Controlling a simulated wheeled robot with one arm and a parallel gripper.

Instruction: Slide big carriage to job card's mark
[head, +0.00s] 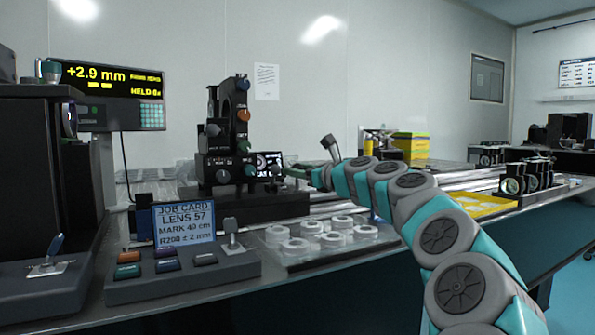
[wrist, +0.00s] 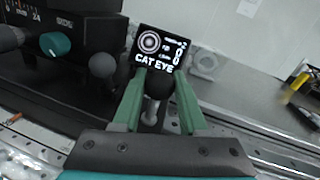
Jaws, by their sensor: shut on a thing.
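The big carriage (head: 228,165), a tall black mount with coloured knobs, stands on the rail at the middle left of the head view. Its black body (wrist: 70,50) fills the upper left of the wrist view. My gripper (wrist: 161,80) has its green fingers closed on a black ball knob (wrist: 160,86) with a pale stem beneath. In the head view my gripper (head: 300,173) is at the carriage's right side, where the knob is hidden. The job card (head: 183,222) reads LENS 57, MARK 49 cm, R200 ± 2 mm. The carriage's position against the rail scale cannot be read.
A readout (head: 108,95) shows +2.9 mm. A small screen (wrist: 160,52) reads CAT EYE. A clear tray of round lenses (head: 325,238) lies in front of the rail. A yellow tray (head: 485,207) and dark lens mounts (head: 520,180) stand at the right.

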